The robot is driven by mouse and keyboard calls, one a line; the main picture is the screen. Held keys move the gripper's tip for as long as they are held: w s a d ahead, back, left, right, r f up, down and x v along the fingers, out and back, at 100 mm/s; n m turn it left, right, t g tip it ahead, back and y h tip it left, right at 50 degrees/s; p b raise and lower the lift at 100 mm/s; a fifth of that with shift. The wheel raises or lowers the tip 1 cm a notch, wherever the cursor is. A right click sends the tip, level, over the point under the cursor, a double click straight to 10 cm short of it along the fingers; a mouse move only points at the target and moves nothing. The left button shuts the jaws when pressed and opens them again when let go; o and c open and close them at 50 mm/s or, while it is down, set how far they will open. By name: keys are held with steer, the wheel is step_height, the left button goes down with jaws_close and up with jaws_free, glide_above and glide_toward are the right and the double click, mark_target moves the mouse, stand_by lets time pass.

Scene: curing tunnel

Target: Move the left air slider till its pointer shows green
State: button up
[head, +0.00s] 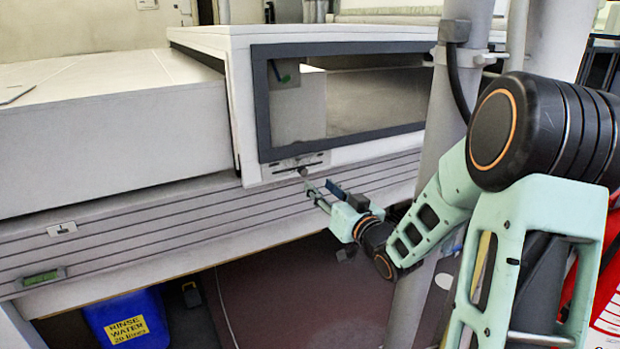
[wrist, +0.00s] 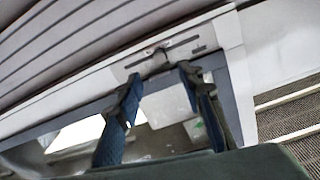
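A pale slider plate (head: 300,162) sits on the tunnel's front edge below the window. It has a dark horizontal slot and a small dark knob (head: 303,171). In the wrist view the same plate (wrist: 192,42) and knob (wrist: 160,58) show upside down, with the knob seen between my two fingers. No other slider of this kind is clear, and the pointer and any green mark are too small to read. My gripper (head: 319,186) is open and empty, its fingers pointing at the knob from the right in the head view. It also shows in the wrist view (wrist: 159,73). Whether a finger touches the knob, I cannot tell.
The dark-framed window (head: 375,95) is above the plate. A ribbed panel (head: 150,222) runs below it, with a small white fitting (head: 62,229) and a greenish display (head: 40,278) at left. A blue rinse water container (head: 128,318) stands underneath. A grey post (head: 440,120) stands right.

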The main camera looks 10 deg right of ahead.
mark_target(305, 172)
steer(key=b+x, duration=0.1)
steer(key=x, duration=0.7)
steer(key=shift+w, duration=0.3)
steer(key=shift+c, duration=0.5)
jaws_close()
